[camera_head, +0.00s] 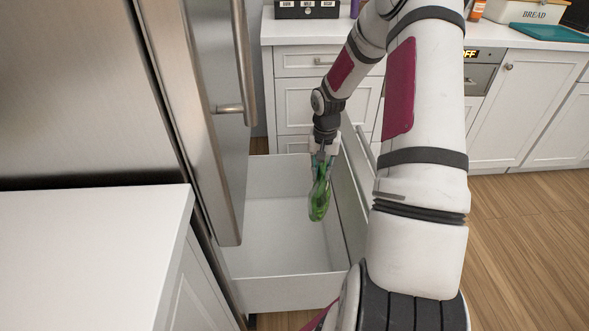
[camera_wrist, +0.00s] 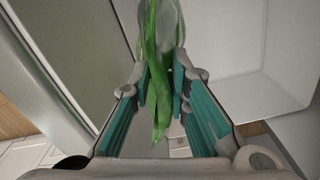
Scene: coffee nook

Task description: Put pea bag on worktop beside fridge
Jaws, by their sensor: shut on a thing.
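The pea bag (camera_head: 319,203) is green and partly see-through, and hangs down from my gripper (camera_head: 322,158). My gripper is shut on its upper end, above the open white drawer. In the wrist view the green bag (camera_wrist: 158,75) runs between the two teal-padded fingers (camera_wrist: 162,85). The fridge (camera_head: 90,80) is stainless steel and stands at the left, with a door or panel edge and long handle facing the drawer. The white worktop (camera_head: 85,250) beside the fridge is at the lower left, and its visible top is bare.
The pulled-out drawer (camera_head: 270,225) looks empty where visible, with its front panel (camera_head: 355,190) close to my arm. A back counter (camera_head: 400,30) holds a bread bin (camera_head: 530,11), a dark box (camera_head: 307,9) and a teal board (camera_head: 552,32). Wooden floor is clear at right.

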